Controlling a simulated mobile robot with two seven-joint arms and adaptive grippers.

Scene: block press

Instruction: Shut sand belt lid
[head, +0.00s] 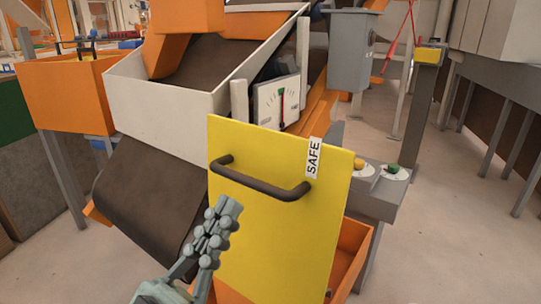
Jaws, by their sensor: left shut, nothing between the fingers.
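The sand belt lid (275,230) is a yellow panel with a dark bar handle (262,187) across its upper part and a white "SAFE" label (314,158) near its top right corner. It stands steeply in front of the belt machine, above an orange bin. My left gripper (228,208) is shut and empty. In the picture its fingertips lie just below the handle's left half; whether they touch it or the lid cannot be told. My right gripper is not in view.
The dark belt (147,200) and white hopper wall (150,110) are behind the lid at left. A dial gauge (279,101) stands behind its top edge. A control box with yellow and green knobs (391,170) is at right. Open floor (450,240) lies further right.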

